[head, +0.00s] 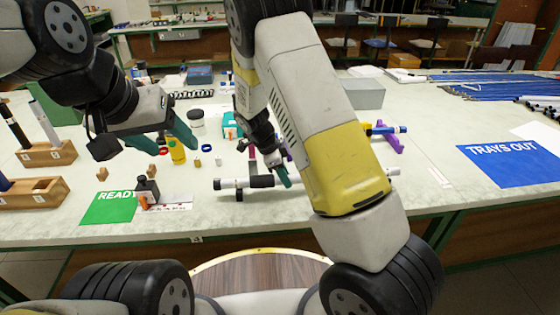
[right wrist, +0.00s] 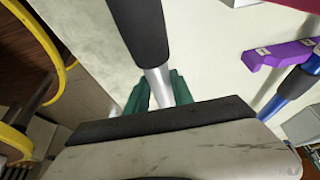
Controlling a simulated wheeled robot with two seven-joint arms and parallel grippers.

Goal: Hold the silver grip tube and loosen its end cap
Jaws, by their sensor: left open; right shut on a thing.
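The silver grip tube (head: 261,182) lies roughly level across the table's middle front in the head view. My right gripper (head: 281,175) is shut on the tube just right of the sleeve. In the right wrist view the green fingers close on the bare silver tube (right wrist: 158,88), below the black sleeve (right wrist: 138,30). I cannot make out the end cap clearly. My left gripper (head: 168,140) is open and empty, above the table, left of the tube.
Wooden racks (head: 45,154) hold rods at far left. A blue TRAYS OUT mat (head: 510,165) is right.

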